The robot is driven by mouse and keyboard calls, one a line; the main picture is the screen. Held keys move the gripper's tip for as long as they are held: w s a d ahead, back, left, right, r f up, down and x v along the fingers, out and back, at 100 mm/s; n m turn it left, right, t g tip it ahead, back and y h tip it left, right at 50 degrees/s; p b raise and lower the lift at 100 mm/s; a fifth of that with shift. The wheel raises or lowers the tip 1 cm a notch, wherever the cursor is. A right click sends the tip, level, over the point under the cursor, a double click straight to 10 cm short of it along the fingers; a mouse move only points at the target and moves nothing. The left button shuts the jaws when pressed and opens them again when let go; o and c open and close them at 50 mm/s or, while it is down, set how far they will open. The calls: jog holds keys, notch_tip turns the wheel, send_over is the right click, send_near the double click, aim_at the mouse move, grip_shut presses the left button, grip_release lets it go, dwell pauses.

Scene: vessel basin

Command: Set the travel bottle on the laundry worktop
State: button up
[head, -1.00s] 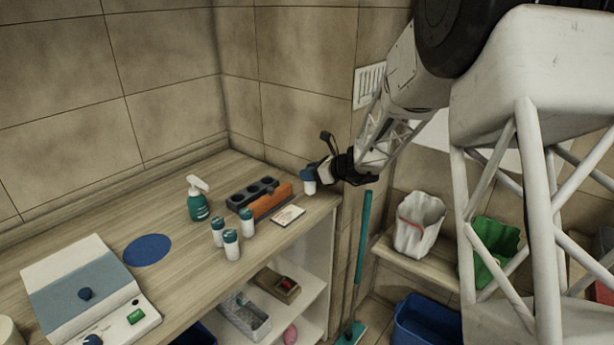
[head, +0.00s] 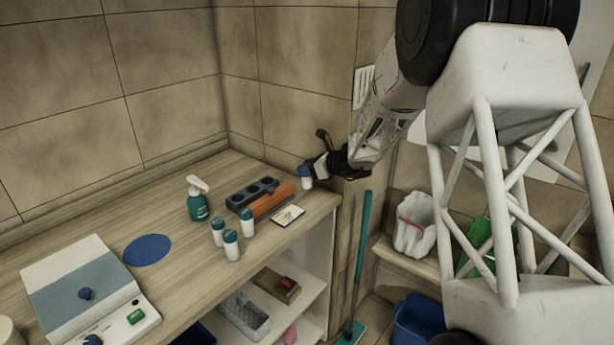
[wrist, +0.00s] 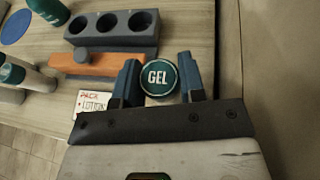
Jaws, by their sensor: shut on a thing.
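My gripper (head: 309,172) is shut on a white travel bottle (head: 306,183) with a dark teal cap, at the far right end of the laundry worktop (head: 180,250). In the wrist view, the round cap reads "GEL" (wrist: 159,77) and sits upright between the two blue fingers of my gripper (wrist: 160,88). I cannot tell whether the bottle's base touches the worktop. Three similar white bottles with teal caps (head: 231,246) stand together near the worktop's front edge.
A dark rack with round holes (head: 252,193), an orange block (head: 270,203) and a note card (head: 288,216) lie left of my gripper. A spray bottle (head: 197,204), blue disc (head: 147,250) and boxy device (head: 85,290) stand further left. Walls close in behind.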

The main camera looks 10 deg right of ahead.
jog(key=shift+f, duration=1.4)
jog(key=o, duration=1)
jog(key=shift+f, duration=0.1)
jog(key=shift+c, duration=0.2)
jog(key=v, duration=1.2)
jog(key=shift+s, duration=0.1)
